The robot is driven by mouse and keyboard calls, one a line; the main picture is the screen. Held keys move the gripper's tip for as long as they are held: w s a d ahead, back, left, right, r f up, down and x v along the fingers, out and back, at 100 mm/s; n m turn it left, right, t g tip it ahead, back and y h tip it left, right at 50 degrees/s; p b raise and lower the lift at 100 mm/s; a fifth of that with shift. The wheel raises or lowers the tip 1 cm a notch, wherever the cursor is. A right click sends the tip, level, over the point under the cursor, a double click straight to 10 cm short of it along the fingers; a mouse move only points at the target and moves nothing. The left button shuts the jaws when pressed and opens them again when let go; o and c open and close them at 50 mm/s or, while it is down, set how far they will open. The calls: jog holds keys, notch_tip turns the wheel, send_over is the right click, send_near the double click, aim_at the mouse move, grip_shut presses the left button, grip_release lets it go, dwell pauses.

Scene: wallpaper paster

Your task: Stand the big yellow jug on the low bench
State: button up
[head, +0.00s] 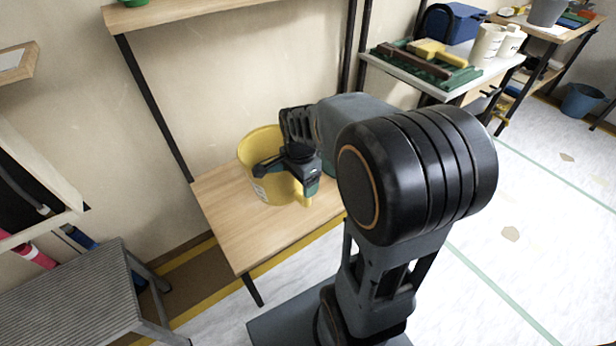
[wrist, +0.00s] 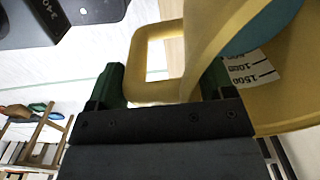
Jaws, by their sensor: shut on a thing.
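The big yellow jug (head: 262,150) is in the head view, at or just above the top of a low wooden bench (head: 232,221) against the wall. It looks upright there; I cannot tell whether its base touches the wood. My gripper (head: 300,178) is at the jug's near right side, shut on its handle. In the wrist view the yellow handle (wrist: 146,58) passes between the green fingers of my gripper (wrist: 160,88). The jug's wall with a printed scale (wrist: 248,70) and something blue inside also show. My arm hides part of the bench's right side.
A grey ribbed step (head: 65,300) stands at the lower left. A shelf (head: 170,12) is above the bench, with dark posts at its sides. The bench's front left is clear.

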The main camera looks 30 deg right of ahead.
jog(key=w+d+f+b, duration=0.5)
jog(key=w+d+f, duration=0.2)
jog(key=d+f, duration=0.4)
jog(key=shift+w+d+f, duration=0.2)
jog(key=shift+w+f, duration=0.2)
jog(key=shift+f, duration=0.45)
jog(key=o, duration=1.5)
jog(key=shift+b, duration=0.3)
